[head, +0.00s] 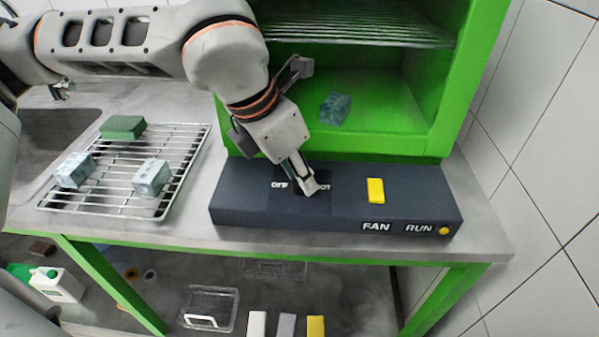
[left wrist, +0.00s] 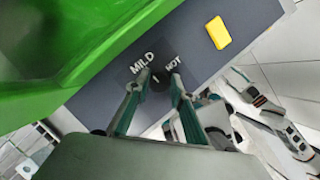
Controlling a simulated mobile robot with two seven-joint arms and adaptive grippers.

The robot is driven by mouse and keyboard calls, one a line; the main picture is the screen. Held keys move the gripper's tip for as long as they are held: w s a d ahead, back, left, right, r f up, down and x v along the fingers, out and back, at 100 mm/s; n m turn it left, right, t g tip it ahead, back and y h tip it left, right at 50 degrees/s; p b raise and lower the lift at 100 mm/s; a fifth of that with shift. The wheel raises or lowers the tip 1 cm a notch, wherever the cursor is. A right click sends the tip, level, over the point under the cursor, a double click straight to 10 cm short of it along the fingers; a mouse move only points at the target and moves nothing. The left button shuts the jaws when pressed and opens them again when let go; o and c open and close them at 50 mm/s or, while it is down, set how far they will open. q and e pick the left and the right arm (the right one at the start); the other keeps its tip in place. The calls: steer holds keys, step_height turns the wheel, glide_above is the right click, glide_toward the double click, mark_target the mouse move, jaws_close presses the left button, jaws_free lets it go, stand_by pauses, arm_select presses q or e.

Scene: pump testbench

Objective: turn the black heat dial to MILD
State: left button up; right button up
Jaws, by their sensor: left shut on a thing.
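The black heat dial (left wrist: 157,83) sits on a dark panel patch, between the fingertips of my left gripper (left wrist: 157,76) in the left wrist view. The MILD label (left wrist: 142,63) and HOT label (left wrist: 173,66) stand beside it. In the head view my left gripper (head: 308,187) reaches down onto the dark control box (head: 240,205) and is shut on the dial, largely hiding it. An OFF label shows left of the fingers there. A small light mark shows on the dial, but I cannot tell exactly where it points. My right gripper is not in view.
A yellow switch (head: 376,190) stands right of the dial, above the FAN label; a round yellow button (head: 444,230) is by RUN. The open green cabinet (head: 390,140) rises behind, holding a bluish block (head: 335,109). A wire rack (head: 187,180) with blocks lies left.

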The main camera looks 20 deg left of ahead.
arm_select(q)
steer(key=shift+m, duration=0.3)
stand_by(0.4)
steer(key=o, duration=1.1)
steer(key=shift+o, duration=0.2)
steer(key=v, duration=1.2)
steer(key=shift+w+a, duration=0.1)
